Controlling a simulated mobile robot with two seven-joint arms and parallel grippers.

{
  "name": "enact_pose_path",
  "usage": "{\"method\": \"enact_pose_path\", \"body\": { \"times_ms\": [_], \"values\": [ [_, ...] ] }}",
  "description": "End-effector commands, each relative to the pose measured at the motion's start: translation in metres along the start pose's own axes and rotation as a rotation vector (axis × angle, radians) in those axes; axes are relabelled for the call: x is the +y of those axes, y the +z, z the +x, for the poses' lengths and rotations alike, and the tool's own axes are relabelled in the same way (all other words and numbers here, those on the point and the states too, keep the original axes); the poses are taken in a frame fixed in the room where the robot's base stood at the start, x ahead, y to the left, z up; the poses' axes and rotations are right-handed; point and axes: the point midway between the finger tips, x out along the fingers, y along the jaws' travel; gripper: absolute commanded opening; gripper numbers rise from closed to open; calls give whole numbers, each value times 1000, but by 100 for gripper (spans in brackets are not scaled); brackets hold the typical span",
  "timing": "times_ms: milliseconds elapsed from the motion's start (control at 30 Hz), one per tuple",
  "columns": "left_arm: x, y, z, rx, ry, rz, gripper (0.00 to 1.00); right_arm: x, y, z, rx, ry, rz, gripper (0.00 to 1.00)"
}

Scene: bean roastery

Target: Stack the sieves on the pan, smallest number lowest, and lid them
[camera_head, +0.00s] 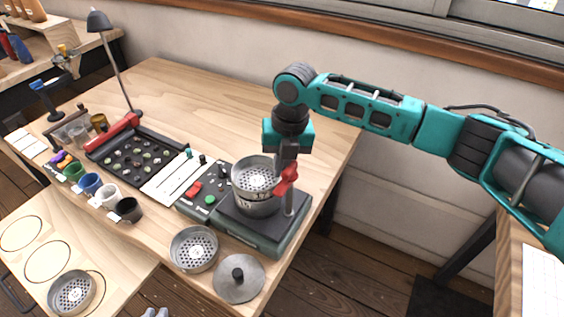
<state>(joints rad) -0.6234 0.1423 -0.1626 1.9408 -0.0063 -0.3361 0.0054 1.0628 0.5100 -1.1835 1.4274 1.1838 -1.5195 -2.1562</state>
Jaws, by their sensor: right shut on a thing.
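My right gripper (284,168) is shut on the rim of a metal sieve (254,178) with a perforated floor. The sieve is at the top of a round metal stack (257,207) on the dark shaker base (262,226); whether it rests there or hovers is unclear. Another sieve (194,249) stands on the table in front of the shaker. The round grey lid (238,279) with a black knob lies beside it. A further sieve (72,293) is on the lower-left board. Grey tips at the bottom edge seem to be my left gripper (155,312), mostly cut off.
A control panel (207,190) with red and green buttons adjoins the shaker. A bean tray (138,158), a lamp (119,70) and several coloured cups (91,183) stand further left. The table behind the shaker is clear. A red clamp (288,178) is on a post beside the stack.

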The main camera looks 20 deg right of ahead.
Motion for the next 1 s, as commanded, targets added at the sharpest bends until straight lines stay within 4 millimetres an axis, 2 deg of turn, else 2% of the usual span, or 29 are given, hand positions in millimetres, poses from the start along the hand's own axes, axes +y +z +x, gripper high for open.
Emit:
{"method": "enact_pose_path", "body": {
  "times_ms": [833, 867, 900, 1000],
  "values": [
    [0, 4, 3, 0, 0, 0, 17, -1, 0, 11, -1, 1, 0, 0],
    [0, 4, 3, 0, 0, 0, 17, -1, 0, 11, -1, 1, 0, 8],
    [0, 4, 2, -1, 0, 0, 17, -1, 0, 11, -1, 1, -1, 12],
    [0, 5, 2, -3, 1, 0, 17, -1, 0, 11, -1, 1, -1, 17]
  ]
}}
